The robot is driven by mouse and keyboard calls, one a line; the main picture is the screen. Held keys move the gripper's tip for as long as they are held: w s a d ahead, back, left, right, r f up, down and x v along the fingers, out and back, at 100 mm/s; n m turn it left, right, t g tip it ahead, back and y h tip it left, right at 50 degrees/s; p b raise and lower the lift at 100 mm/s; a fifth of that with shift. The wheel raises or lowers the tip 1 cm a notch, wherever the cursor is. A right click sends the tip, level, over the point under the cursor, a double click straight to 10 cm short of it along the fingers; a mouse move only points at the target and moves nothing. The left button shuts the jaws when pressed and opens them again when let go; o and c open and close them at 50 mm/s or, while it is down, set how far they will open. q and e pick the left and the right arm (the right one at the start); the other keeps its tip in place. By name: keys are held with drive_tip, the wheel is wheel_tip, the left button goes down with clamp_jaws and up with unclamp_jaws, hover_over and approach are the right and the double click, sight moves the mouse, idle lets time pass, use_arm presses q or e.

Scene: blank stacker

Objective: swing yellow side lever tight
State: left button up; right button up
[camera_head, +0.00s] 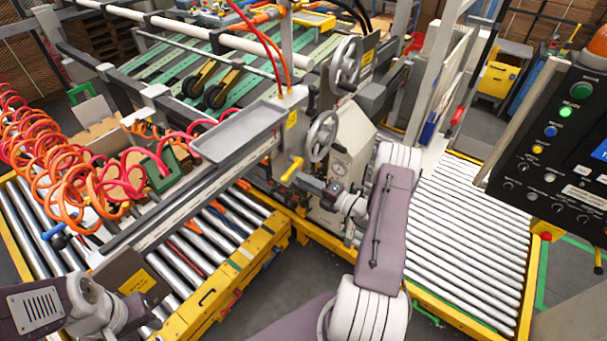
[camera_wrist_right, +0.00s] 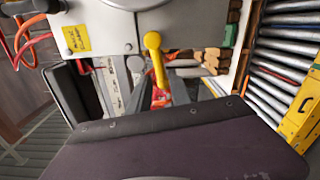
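The yellow side lever (camera_head: 292,169) sticks out from the side of the machine near the picture's centre in the head view. In the right wrist view the yellow lever (camera_wrist_right: 157,62) has a round upper end and a handle pointing down. My right gripper (camera_head: 304,181) is beside the lever in the head view. In the right wrist view its two grey fingers (camera_wrist_right: 158,88) stand apart, with the lever's lower end in line with the gap; contact cannot be made out. My left arm is at the lower left, and its fingers (camera_head: 150,318) are too unclear to read.
A handwheel (camera_head: 322,136) sits just above the lever. A grey tray (camera_head: 238,133) and coiled red and orange hoses (camera_head: 75,165) are to the left. Roller conveyors (camera_head: 455,225) flank the machine. A control panel (camera_head: 560,140) stands at the right.

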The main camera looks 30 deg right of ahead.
drive_tip(key=w+d+f+n+b, duration=0.35)
drive_tip(key=w+n+b, duration=0.35)
drive_tip(key=n+b, duration=0.85)
drive_tip(key=v, duration=0.9)
drive_tip(key=shift+s+a+f+n, duration=0.15)
drive_tip(key=shift+s+f+n, duration=0.05)
drive_tip(key=shift+f+n, duration=0.25)
idle(1.2)
idle(0.3)
